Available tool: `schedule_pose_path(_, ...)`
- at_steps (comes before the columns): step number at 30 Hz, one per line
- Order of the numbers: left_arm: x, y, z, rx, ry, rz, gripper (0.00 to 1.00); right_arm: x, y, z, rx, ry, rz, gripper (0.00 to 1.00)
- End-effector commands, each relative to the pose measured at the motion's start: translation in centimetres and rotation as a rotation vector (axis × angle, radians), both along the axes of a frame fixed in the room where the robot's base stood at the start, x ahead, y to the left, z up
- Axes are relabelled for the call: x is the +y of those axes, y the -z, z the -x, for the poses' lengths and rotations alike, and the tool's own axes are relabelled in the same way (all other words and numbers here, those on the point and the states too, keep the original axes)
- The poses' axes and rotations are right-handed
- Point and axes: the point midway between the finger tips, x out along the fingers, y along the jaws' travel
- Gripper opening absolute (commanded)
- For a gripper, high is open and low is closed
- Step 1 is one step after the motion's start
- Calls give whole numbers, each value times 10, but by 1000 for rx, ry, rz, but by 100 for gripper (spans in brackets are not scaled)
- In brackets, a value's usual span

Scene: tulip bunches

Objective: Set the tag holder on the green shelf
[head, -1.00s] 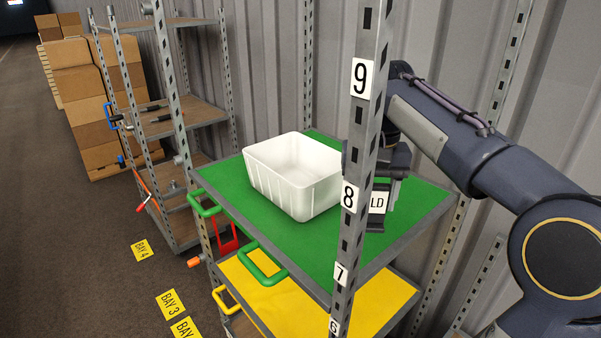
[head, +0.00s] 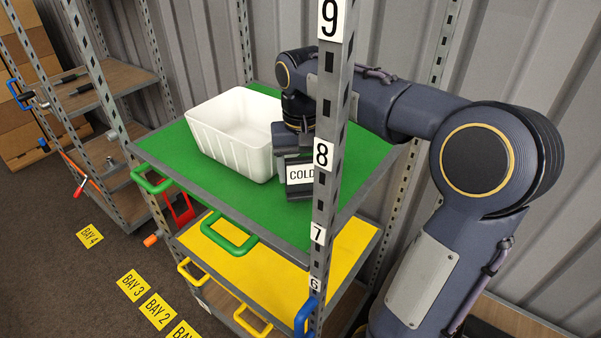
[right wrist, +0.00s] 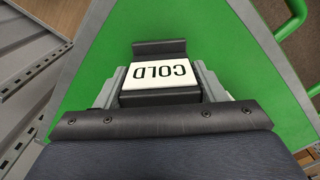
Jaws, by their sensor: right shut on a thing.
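The tag holder (head: 300,174) is a dark block with a white card reading COLD. It is at the green shelf (head: 180,151), just right of the white bin and partly behind the numbered post. My right gripper (head: 296,158) is shut on it from above. In the right wrist view the tag holder (right wrist: 162,74) sits between the two grey fingers (right wrist: 165,90), over the green surface (right wrist: 220,35). I cannot tell whether its base touches the shelf. My left gripper is not in view.
A white bin (head: 232,150) stands on the green shelf, close to the tag holder. A numbered upright post (head: 328,130) rises at the shelf's front right corner. A yellow shelf (head: 275,262) lies below. Green shelf is clear at the front left.

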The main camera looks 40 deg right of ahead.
Motion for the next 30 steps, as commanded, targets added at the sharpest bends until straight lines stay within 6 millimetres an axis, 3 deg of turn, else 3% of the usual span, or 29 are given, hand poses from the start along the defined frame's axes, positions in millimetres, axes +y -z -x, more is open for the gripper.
schedule_pose_path(4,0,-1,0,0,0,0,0,0,17,0,2,0,0,38)
schedule_pose_path(16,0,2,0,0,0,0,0,0,23,0,0,0,0,38)
schedule_pose_path(17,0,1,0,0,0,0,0,0,24,0,0,0,0,65)
schedule_pose_path(21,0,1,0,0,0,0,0,0,23,0,0,0,0,83)
schedule_pose_path(30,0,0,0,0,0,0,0,0,21,0,0,0,0,85)
